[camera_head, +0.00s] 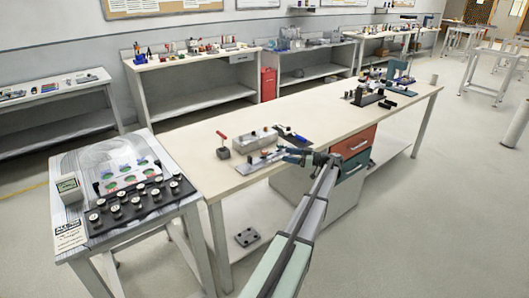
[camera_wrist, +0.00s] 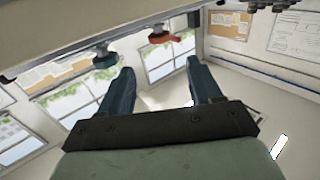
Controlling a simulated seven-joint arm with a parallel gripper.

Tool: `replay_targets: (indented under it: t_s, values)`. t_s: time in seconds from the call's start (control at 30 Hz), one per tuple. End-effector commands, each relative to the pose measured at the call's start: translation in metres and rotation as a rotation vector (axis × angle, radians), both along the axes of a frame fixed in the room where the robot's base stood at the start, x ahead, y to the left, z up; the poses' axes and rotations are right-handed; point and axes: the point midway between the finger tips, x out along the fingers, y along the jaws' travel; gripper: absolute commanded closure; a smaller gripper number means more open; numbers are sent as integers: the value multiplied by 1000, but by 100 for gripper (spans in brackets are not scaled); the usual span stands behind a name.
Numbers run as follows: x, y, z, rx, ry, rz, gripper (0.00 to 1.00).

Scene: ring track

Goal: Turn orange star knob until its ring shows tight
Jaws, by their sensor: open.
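My gripper (camera_head: 294,155) is over the near front edge of the long workbench, beside a grey plate fixture (camera_head: 258,164). In the wrist view its two dark blue fingers (camera_wrist: 160,68) are apart with nothing between them. A red-orange knob with lobes (camera_wrist: 165,37), likely the orange star knob, shows just beyond the gap between the fingertips, apart from them. The wrist picture looks upside down. No ring can be made out on the orange knob.
The long workbench (camera_head: 215,178) also carries a red-handled tool (camera_head: 222,141), a grey box (camera_head: 255,139) and a dark tray (camera_head: 292,137). A side table (camera_head: 90,238) with several dials stands at the left. The bench middle (camera_head: 325,117) is mostly clear.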

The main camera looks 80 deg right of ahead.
Motion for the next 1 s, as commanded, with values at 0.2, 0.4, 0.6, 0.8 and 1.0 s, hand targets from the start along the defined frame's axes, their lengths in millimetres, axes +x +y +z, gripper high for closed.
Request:
replay_targets:
  t_s: [0.2, 0.4, 0.6, 0.8, 1.0]
  values:
    - [38, -5, 0, 2, 0, 2, 36]
    - [72, -11, -1, 3, 0, 1, 36]
    - [100, -16, -1, 4, 1, 0, 36]
    - [116, -19, -1, 4, 1, 0, 36]
    - [121, -20, -1, 4, 0, -1, 36]
